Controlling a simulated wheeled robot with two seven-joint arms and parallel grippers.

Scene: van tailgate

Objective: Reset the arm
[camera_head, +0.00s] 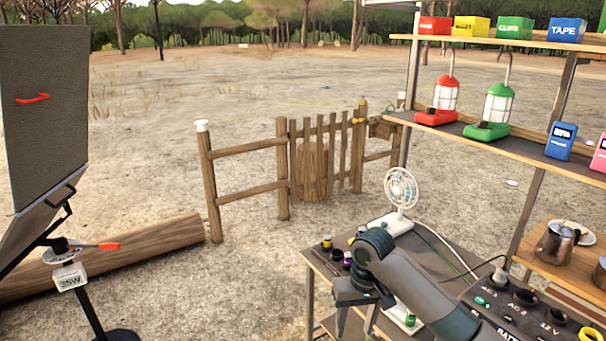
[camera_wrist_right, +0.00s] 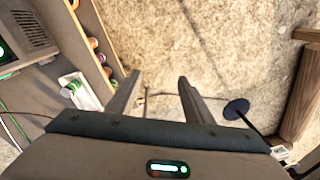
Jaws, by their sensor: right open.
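My right arm enters the head view from the lower right. My right gripper (camera_head: 356,322) points down at the front left edge of the low workbench (camera_head: 440,250). In the right wrist view its two fingers (camera_wrist_right: 160,95) stand apart with nothing between them, over sandy ground. My left gripper is not in view.
On the bench are a white fan (camera_head: 401,190), several small jars and a black power panel (camera_head: 525,312). Shelves above hold a red lantern (camera_head: 446,98), a green lantern (camera_head: 497,106) and boxes. A panel stand (camera_head: 72,275) is at left.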

